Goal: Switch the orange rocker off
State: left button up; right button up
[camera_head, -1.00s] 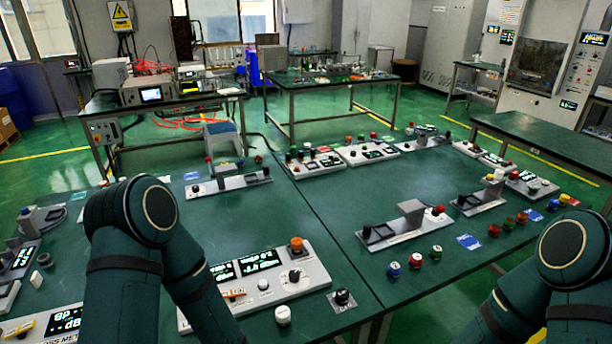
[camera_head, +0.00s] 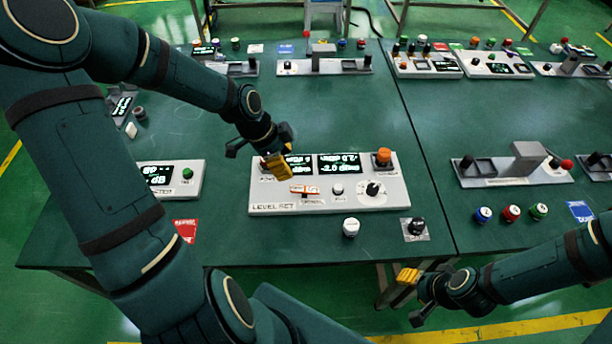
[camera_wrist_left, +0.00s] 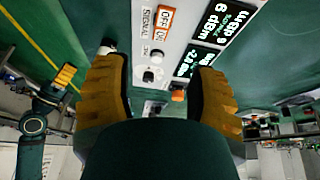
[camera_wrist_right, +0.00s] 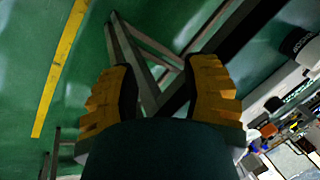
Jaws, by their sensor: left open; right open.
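The orange rocker (camera_head: 304,189) is on the front of a white panel box marked LEVEL SET (camera_head: 275,206), below two lit displays. In the left wrist view the rocker (camera_wrist_left: 165,24) shows OFF and ON lettering beside a SIGNAL label. Which side is pressed I cannot tell. My left gripper (camera_head: 258,158) is open and empty above the panel's back left part, behind the rocker and apart from it. Its two yellow fingers frame the panel in the left wrist view (camera_wrist_left: 160,85). My right gripper (camera_head: 413,296) is open and empty beyond the table's front edge.
The panel also carries an orange knob (camera_head: 383,157), a black knob (camera_head: 373,189) and a small white button (camera_head: 337,189). A white button (camera_head: 351,227) and a black knob (camera_head: 415,227) stand in front. Another display box (camera_head: 175,180) is at left. Bare table lies behind the panel.

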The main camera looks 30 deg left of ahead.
aim_at(304, 189)
pick_arm(q)
jog(key=b+x, duration=0.1)
jog(key=x, duration=0.3)
jog(key=b+x, duration=0.2)
jog(key=x, duration=0.2)
jog(key=b+x, duration=0.2)
jog(key=x, duration=0.3)
jog(key=shift+a+f, duration=0.15)
jog(key=shift+a, duration=0.1)
pick_arm(e)
jog(key=f, duration=0.1)
jog(key=s+f, duration=0.1)
jog(key=f, duration=0.2)
jog(key=shift+s+a+f, duration=0.15)
jog(key=shift+s+f, duration=0.15)
jog(key=shift+f, duration=0.1)
pick_arm(q)
grip_shut()
